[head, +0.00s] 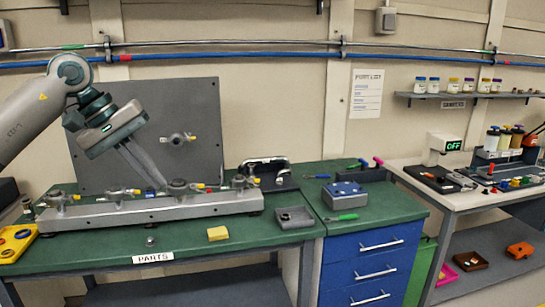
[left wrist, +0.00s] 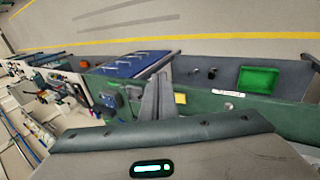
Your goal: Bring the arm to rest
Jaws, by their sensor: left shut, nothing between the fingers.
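My left gripper (head: 160,184) hangs from my arm at the left of the head view, fingers pointing down and to the right. It is above or in front of the grey rail (head: 150,209) on the green bench; I cannot tell the exact gap. Its fingers are together with nothing between them. They also show as a grey wedge (left wrist: 158,95) in the left wrist view. My right gripper is in neither view.
The rail bears several small fittings, before an upright grey panel (head: 200,110). On the green bench (head: 110,246) lie a yellow block (head: 217,233) and a grey block (head: 295,217). Blue drawers (head: 365,270) stand to the right, then a white bench (head: 480,198).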

